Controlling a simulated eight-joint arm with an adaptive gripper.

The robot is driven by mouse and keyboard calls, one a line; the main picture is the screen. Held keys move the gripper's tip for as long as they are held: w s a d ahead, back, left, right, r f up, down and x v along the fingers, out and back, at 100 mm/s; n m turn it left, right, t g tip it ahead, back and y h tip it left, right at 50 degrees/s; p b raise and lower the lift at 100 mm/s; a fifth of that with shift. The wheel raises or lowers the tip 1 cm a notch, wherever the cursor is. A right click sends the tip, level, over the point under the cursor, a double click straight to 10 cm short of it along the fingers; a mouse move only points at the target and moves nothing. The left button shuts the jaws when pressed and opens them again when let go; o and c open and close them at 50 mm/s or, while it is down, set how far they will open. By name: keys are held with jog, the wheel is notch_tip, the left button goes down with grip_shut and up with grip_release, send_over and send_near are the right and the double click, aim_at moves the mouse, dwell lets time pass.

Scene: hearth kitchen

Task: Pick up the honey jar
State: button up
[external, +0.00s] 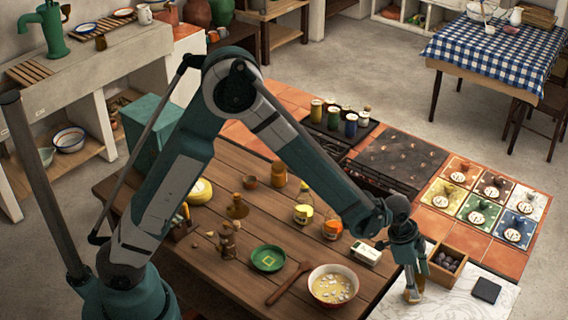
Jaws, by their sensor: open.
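An amber jar (279,174) stands upright on the wooden table, near its back edge. A jar with a yellow top and pale label (303,213) and an orange container (332,228) stand nearer the middle. No label is readable, so I cannot tell for certain which is the honey jar; the amber one looks most like it. My gripper (412,295) is open, pointing down near the white surface at the lower right, well to the right of these jars. Its fingers are small here, and I cannot make out anything held between them.
A cream bowl (333,303), green plate (268,258) and wooden spoon (287,284) lie on the front of the table. A small white box (365,254) stands under my forearm. A wooden crate (444,268) is right of my gripper. Several jars stand behind, beside the dark stove (402,160).

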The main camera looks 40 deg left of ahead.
dwell(0.4)
jog(key=c, duration=1.1)
jog(key=shift+c, duration=0.2)
jog(key=shift+r, duration=0.15)
jog(key=shift+r+p, duration=0.45)
jog(key=shift+r, duration=4.4)
